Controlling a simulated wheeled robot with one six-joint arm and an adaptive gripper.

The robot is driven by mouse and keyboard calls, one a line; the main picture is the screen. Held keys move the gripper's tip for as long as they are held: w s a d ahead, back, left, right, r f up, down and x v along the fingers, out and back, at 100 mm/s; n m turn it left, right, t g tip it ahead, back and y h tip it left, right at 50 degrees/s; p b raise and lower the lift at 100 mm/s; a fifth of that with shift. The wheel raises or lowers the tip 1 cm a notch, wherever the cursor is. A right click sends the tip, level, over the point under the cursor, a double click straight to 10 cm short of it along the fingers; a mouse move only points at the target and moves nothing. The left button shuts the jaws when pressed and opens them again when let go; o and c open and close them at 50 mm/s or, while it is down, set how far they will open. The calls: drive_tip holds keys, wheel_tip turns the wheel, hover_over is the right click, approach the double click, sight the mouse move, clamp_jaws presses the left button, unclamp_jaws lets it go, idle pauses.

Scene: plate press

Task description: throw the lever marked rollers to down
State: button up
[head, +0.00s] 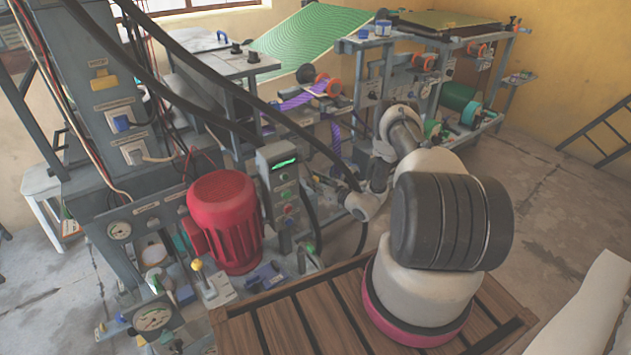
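No label reading "rollers" is legible, so I cannot tell which lever is the marked one. A short lever with a yellow knob (197,265) stands upright at the front of the press, left of the red motor. The grey column has a yellow switch (103,81), a blue switch (122,123) and a white switch (135,157), with labels too small to read. My arm bends over toward the press, and its wrist is right of the grey control box (283,185). My gripper (328,190) is small and partly lost among machine parts there; its fingers are unclear.
The red motor (225,215) stands between the column and the control box. Black hoses cross above the press. A wooden slatted platform (300,325) lies in front. Bare floor is open at right.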

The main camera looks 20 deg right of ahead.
drive_tip(key=o, duration=0.4)
drive_tip(key=shift+w+f, duration=0.1)
drive_tip(key=v, duration=1.2)
